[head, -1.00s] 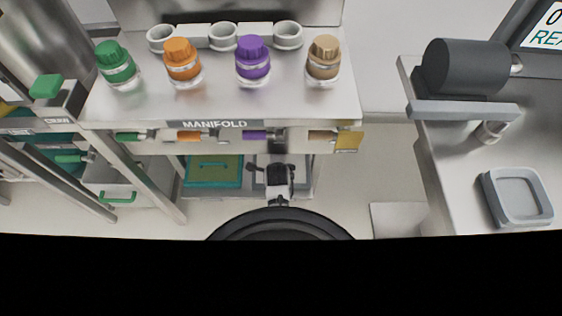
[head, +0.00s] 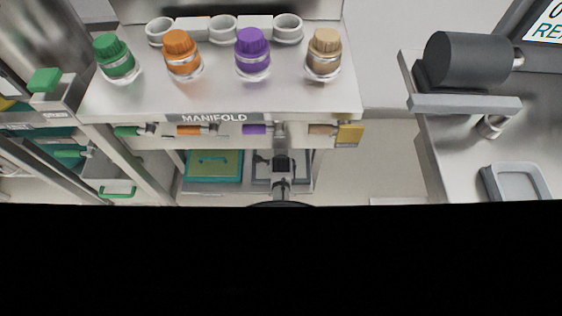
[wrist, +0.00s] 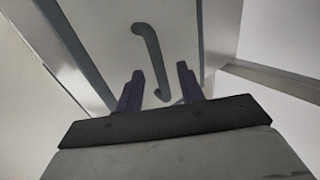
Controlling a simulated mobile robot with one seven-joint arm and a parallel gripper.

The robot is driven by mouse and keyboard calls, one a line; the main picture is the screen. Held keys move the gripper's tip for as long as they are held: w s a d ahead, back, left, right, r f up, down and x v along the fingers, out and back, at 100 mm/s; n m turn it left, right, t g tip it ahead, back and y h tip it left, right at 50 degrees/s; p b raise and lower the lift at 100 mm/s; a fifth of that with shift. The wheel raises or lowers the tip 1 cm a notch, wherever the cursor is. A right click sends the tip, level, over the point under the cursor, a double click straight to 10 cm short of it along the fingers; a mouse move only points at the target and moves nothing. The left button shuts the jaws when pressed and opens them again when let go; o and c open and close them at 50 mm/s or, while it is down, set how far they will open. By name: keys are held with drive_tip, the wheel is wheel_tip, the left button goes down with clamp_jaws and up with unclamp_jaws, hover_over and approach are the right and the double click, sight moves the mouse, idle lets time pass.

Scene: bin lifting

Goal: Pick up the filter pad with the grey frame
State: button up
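The filter pad with the grey frame (head: 262,172) lies on the low shelf under the manifold bench, largely hidden by my arm in the head view. In the wrist view the pad (wrist: 182,25) is a pale panel with darker grey frame strips and a bent grey handle (wrist: 148,45). My gripper (wrist: 161,84) is open, its two dark fingers apart. The lower end of the handle shows between the fingertips; I cannot tell whether they touch it. In the head view my gripper (head: 281,162) is over the pad.
A teal pad (head: 213,166) lies beside it on the left. The manifold bench (head: 215,105) overhangs the shelf and carries several capped bottles. A yellow tag (head: 349,133) hangs at its right corner. A counter with a grey tray (head: 515,182) stands at the right.

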clamp_jaws()
drive_tip(key=shift+r, duration=0.1)
idle(0.4)
